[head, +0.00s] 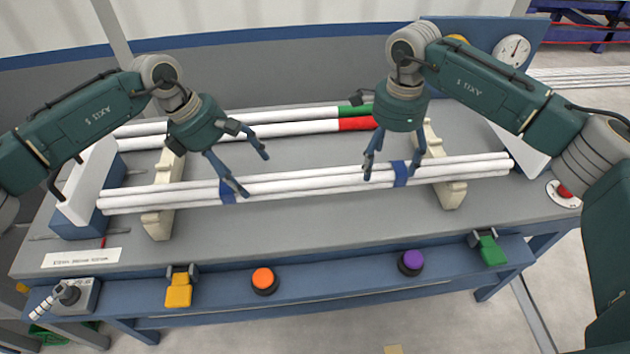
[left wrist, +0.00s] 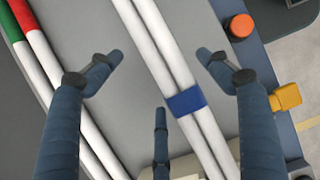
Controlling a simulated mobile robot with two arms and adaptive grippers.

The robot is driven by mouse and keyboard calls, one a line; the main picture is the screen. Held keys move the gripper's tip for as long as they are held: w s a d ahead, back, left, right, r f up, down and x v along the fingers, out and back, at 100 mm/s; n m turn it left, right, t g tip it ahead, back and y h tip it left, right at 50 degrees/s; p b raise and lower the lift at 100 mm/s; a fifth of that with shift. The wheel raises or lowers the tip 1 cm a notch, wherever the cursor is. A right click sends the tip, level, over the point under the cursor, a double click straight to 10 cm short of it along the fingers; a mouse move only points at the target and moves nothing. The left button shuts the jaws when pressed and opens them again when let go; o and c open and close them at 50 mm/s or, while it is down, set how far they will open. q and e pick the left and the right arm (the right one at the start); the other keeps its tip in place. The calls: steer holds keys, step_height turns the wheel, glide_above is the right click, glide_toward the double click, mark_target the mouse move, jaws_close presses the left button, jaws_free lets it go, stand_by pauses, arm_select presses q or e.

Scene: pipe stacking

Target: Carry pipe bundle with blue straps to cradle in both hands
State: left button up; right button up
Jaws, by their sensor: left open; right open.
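The bundle of white pipes (head: 300,182) with two blue straps lies lengthwise across the front ends of two cream cradle supports, left (head: 158,222) and right (head: 452,192). One blue strap (head: 228,191) is left of the middle, the other (head: 400,173) right of it. My left gripper (head: 248,176) is open over the bundle near the left strap. In the left wrist view the bundle (left wrist: 158,50) and strap (left wrist: 186,101) pass between its spread fingers (left wrist: 160,62). My right gripper (head: 391,172) is open, fingers pointing down around the bundle near the right strap; contact cannot be told.
White pipes with green (head: 355,111) and red (head: 357,124) ends lie behind the bundle. White-and-blue end stops stand left (head: 88,185) and right (head: 520,150). Orange (head: 263,278) and purple (head: 411,259) buttons and yellow (head: 178,291) and green (head: 490,250) clamps line the front rail.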

mark_target(383, 172)
arm_select(q)
steer(key=shift+x, duration=2.1)
arm_select(e)
steer(key=shift+f, duration=2.1)
arm_select(q)
jaws_close()
arm_select(e)
jaws_close()
arm_select(q)
steer(key=shift+r, duration=0.1)
arm_select(e)
steer(key=shift+r, duration=0.1)
